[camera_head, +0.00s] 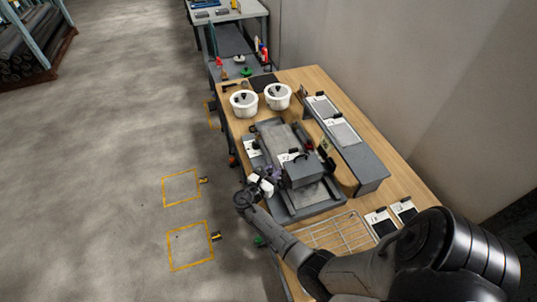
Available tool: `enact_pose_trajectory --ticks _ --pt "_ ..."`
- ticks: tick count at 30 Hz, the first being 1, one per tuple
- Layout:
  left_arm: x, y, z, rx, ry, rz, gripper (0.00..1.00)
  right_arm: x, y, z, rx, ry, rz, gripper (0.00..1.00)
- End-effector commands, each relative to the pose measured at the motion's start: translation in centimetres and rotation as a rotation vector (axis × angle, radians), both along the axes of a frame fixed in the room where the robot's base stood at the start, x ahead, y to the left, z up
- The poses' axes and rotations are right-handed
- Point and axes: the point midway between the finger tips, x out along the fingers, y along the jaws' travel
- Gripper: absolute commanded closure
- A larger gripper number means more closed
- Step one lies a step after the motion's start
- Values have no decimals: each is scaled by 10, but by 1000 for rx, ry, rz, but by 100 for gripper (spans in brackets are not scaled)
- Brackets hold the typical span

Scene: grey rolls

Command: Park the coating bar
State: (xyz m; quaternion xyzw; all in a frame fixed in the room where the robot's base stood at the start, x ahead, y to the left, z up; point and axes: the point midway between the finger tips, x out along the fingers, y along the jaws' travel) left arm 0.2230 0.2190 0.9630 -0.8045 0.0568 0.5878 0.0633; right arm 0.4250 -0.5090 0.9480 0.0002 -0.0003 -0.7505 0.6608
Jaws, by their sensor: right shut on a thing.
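A grey coating machine with a flat bed (318,196) sits on the wooden bench. A dark grey box-shaped carriage (301,173) with a black handle on top spans the bed. My right arm reaches in from the lower right. Its gripper (268,180), with white and dark parts, is shut at the left side of the carriage, low by the bed's edge. What it grips looks like one end of the coating bar, but the bar is mostly hidden by the gripper and carriage and is too small to make out clearly. My left gripper is not in view.
Two white pots (244,104) stand at the bench's far end. A grey raised shelf (360,160) with white sheets runs along the right. A wire rack (335,232) and dark-and-white cards (381,222) lie nearer.

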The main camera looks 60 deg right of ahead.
Motion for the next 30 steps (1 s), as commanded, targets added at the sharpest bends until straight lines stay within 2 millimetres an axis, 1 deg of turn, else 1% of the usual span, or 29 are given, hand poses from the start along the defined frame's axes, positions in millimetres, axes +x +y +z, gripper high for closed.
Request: enact_pose_trajectory --ticks 1,6,9,15,26,27,30 --pt "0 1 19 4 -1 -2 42 -11 9 8 3 7 0 100" --pt "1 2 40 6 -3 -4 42 -37 31 5 2 7 0 100" --pt "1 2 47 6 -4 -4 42 -47 41 4 1 4 0 100" --pt "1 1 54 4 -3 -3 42 -58 51 1 0 2 -1 100" --pt "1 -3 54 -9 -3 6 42 -60 53 1 -3 -1 -3 100" --pt "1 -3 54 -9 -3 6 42 -60 53 1 -3 -1 -4 76" --pt "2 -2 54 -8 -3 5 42 -60 53 1 -2 0 -3 66"
